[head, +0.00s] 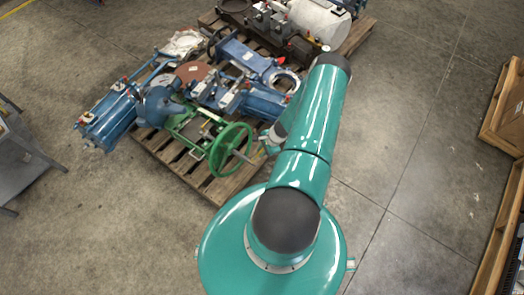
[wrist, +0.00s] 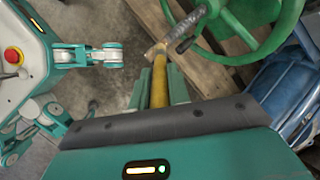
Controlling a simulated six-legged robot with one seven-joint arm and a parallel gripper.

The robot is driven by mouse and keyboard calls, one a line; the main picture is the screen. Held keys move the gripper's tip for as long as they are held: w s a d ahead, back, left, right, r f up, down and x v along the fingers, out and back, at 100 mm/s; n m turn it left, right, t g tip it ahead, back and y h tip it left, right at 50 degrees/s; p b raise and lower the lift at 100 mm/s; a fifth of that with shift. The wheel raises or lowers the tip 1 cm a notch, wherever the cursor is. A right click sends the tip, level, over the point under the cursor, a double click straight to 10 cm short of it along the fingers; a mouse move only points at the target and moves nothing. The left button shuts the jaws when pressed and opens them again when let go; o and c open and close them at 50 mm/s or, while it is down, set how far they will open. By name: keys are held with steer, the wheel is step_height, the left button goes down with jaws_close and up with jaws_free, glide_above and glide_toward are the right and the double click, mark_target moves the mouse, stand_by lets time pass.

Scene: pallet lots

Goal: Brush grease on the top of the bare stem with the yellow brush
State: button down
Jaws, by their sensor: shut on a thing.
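The yellow brush (wrist: 159,85) is held between the fingers of my gripper (wrist: 161,78), which is shut on its handle. Its pale tan bristle end (wrist: 154,50) points away from the gripper. The bare stem (wrist: 190,27) is a grey rod standing out from the hub of the green handwheel, just right of the bristles in the wrist view. Its dark end is close to the bristles; I cannot tell whether they touch.
The wooden pallet (head: 222,188) carries the green valve, blue valves (head: 262,102) and other metal parts. A blue part (wrist: 285,90) lies at the right in the wrist view. A grey table (head: 25,165) stands left, wooden crates (head: 508,105) right.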

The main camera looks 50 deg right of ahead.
steer(key=shift+w+a+f, duration=0.1)
steer(key=shift+w, duration=0.7)
steer(key=shift+s+r, duration=0.2)
steer(key=shift+s, duration=0.9)
steer(key=shift+w+f, duration=0.2)
steer(key=shift+w, duration=0.35)
steer(key=shift+w+f, duration=0.2)
steer(key=shift+w, duration=0.35)
step_height(320, 180, up, 6)
steer(key=w, duration=0.1)
steer(key=shift+w, duration=0.15)
stand_by(0.5)
steer(key=shift+w+r, duration=0.15)
steer(key=shift+r, duration=0.6)
steer(key=shift+w+r, duration=0.15)
steer(key=shift+r, duration=0.55)
